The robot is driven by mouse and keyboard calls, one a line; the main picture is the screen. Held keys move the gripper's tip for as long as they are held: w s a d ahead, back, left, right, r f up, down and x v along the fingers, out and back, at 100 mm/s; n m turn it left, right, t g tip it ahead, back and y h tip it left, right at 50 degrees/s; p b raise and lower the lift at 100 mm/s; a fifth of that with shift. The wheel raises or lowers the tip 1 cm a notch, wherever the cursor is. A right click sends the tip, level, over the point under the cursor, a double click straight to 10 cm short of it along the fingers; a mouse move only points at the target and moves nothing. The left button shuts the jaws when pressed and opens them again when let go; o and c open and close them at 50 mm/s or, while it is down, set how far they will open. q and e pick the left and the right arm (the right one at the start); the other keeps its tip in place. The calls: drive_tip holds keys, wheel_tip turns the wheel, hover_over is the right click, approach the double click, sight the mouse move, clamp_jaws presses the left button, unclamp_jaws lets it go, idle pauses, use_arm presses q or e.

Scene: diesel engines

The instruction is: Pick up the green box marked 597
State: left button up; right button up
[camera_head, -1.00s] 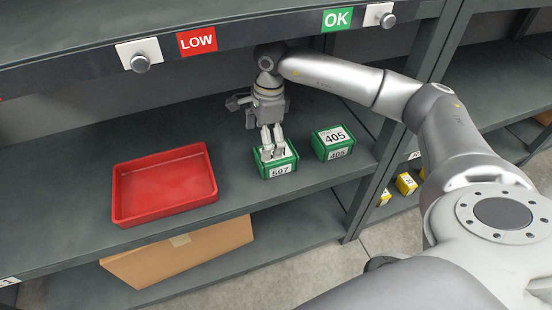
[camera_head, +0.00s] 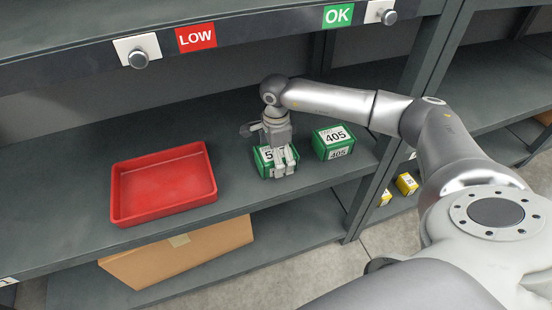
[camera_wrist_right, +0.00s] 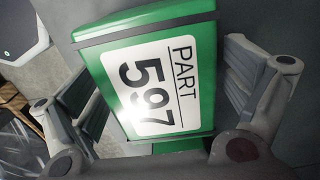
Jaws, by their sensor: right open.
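The green box marked 597 (camera_head: 262,162) sits on the grey shelf, partly hidden behind my right gripper in the head view. My right gripper (camera_head: 285,168) points down over it. In the right wrist view the box (camera_wrist_right: 205,75) shows its white PART 597 label between the two fingers of the open gripper (camera_wrist_right: 165,115). Gaps show between the fingers and the box sides. A second green box, marked 405 (camera_head: 333,142), stands to the right of it. My left gripper is not in view.
A red tray (camera_head: 163,184) lies on the same shelf to the left. The upper shelf edge carries a LOW sign (camera_head: 196,37) and an OK sign (camera_head: 337,16). A cardboard box (camera_head: 178,255) is on the shelf below. A shelf upright (camera_head: 385,165) stands to the right.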

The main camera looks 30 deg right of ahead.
drive_tip(key=shift+f, duration=0.2)
drive_tip(key=c, duration=1.4)
drive_tip(key=shift+r, duration=0.1)
drive_tip(key=shift+c, duration=0.3)
